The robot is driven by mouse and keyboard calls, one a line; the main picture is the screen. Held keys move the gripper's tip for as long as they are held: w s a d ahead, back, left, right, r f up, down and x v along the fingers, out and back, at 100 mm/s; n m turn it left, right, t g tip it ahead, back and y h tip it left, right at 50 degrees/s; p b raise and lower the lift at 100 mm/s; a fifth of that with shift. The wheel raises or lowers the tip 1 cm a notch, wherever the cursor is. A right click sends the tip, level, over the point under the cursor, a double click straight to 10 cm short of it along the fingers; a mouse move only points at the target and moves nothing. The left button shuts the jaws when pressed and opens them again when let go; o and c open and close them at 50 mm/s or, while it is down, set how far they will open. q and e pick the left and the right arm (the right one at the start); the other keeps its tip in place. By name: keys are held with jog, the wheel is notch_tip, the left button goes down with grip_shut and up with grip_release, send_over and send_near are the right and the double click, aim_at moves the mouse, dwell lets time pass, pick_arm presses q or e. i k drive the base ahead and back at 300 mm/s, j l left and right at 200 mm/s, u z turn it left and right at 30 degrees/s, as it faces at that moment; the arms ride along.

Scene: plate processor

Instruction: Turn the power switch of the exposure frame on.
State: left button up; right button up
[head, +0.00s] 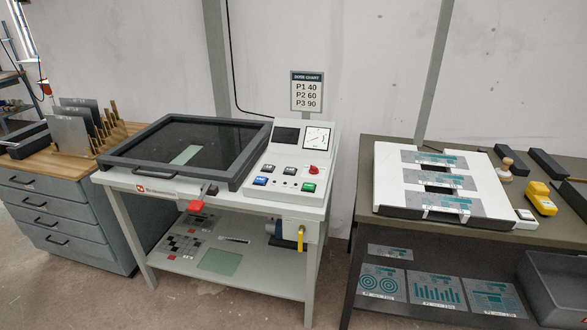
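The exposure frame (185,150) stands in the middle of the head view, a pale bench with a dark-rimmed glass lid lying flat. A green sheet (186,155) shows through the glass. Its control panel (330,165) is at the right end, with a dark screen (286,136), a round dial (317,138), a red knob (314,169), a green button (308,187), and blue and grey buttons or switches. I cannot tell which one is the power switch, or its position. Neither gripper is in view.
A grey drawer cabinet (60,200) with a plate rack (100,135) stands at left. A dark table (390,150) at right carries a white fixture with plates, a yellow device (541,199) and dark blocks. A yellow lever (300,240) hangs below the panel. The floor in front is clear.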

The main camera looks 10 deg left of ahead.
aim_at(313, 170)
jog(key=i+l+u, duration=0.2)
jog(key=i+l, duration=0.2)
jog(key=l, duration=0.2)
jog(key=i+l+u, duration=0.1)
jog(key=l, duration=0.2)
jog(key=i+l, duration=0.25)
jog(key=i+l+u, duration=0.15)
jog(key=l, duration=0.3)
jog(key=i+l+u, duration=0.1)
jog(key=l, duration=0.2)
jog(key=i+l+u, duration=0.1)
jog(key=l, duration=0.3)
jog(key=i, duration=0.1)
